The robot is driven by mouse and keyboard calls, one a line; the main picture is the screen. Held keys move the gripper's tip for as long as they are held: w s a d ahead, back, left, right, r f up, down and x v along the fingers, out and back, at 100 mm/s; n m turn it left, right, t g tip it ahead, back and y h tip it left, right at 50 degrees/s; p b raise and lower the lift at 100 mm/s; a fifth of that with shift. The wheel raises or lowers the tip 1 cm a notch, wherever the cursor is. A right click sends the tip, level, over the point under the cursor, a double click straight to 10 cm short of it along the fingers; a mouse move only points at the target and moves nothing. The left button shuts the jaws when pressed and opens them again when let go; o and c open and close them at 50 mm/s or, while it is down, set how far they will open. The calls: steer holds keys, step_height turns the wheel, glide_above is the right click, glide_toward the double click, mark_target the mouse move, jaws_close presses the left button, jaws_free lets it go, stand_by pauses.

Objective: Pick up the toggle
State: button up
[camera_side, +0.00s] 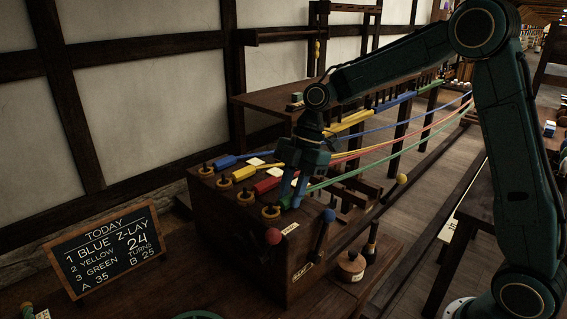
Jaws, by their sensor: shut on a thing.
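A row of coloured pieces sits on top of the dark wooden box (237,222), each by a yellow ring with a dark knob: a blue one (226,161), a yellow one (243,173), a red one (266,185) and a green one (287,202). Which of them is the toggle I cannot tell for sure. My gripper (292,203) points down at the near end of the row. Its teal fingers are shut on the green piece, at the end of the green rope, and hide part of it.
Blue, yellow, red and green ropes run back right from the box.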

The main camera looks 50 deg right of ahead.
mark_target(291, 194)
step_height(291, 194, up, 10)
stand_by(0.7)
stand_by(0.6)
steer(key=shift+w+d, duration=0.1)
stand_by(0.3)
steer(key=w+d+f, duration=0.3)
steer(key=d, duration=0.4)
steer(key=w+d+f+t, duration=0.1)
steer(key=w+d+f, duration=0.3)
steer(key=d, duration=0.3)
steer(key=w+d+f+t, duration=0.1)
steer(key=w+d+f, duration=0.2)
steer(key=d, duration=0.5)
steer(key=shift+w+f, duration=0.4)
steer(key=shift+w, duration=0.15)
steer(key=shift+f, duration=0.2)
steer(key=shift+f, duration=2.95)
steer(key=shift+f, duration=0.3)
